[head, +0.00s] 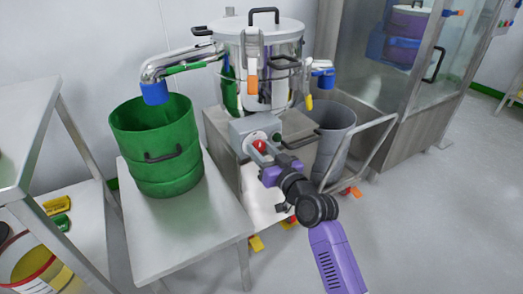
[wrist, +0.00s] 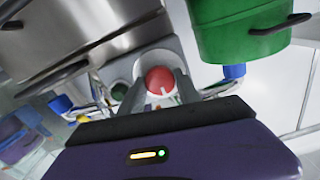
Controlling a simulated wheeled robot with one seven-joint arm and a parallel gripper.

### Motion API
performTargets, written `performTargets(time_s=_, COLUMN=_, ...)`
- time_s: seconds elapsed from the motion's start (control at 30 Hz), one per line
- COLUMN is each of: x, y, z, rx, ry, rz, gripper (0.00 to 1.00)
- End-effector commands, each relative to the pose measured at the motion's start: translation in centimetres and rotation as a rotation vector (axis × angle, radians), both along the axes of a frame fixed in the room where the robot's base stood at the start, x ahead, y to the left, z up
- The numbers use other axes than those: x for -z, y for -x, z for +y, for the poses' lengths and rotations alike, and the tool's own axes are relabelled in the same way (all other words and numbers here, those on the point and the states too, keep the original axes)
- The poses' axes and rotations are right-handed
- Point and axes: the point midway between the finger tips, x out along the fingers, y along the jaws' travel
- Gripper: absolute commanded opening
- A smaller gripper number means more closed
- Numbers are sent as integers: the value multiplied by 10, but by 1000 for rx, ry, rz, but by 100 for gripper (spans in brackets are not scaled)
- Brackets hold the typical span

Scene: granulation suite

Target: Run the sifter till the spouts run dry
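The steel sifter (head: 262,40) stands at the back centre, its lid on. Its left spout (head: 180,60) ends in a blue sleeve over a green drum (head: 160,125); its right blue-ended spout (head: 323,78) is above a grey bin (head: 333,130). No flow can be made out at either spout. A grey control box (head: 243,128) below the sifter carries a red button (head: 259,146). My gripper (head: 267,155) is at this box. In the wrist view the red button (wrist: 160,80) shows between my parted fingers; contact is unclear. A green button (wrist: 119,91) is beside it.
The green drum stands on a steel table (head: 190,225) at left. A tubular rail (head: 362,150) runs by the grey bin. A glazed cabinet (head: 400,60) stands at right. The floor (head: 440,220) at right is clear.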

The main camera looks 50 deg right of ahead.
Motion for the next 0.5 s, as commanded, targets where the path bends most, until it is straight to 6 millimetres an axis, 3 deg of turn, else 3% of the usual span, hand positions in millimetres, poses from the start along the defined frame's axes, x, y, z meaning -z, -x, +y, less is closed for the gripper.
performTargets(time_s=0.1, x=0, y=0, z=0, rx=0, ry=0, rz=0, gripper=0)
performTargets(time_s=0.5, x=-2, y=0, z=0, rx=0, ry=-90, rz=-26, gripper=0)
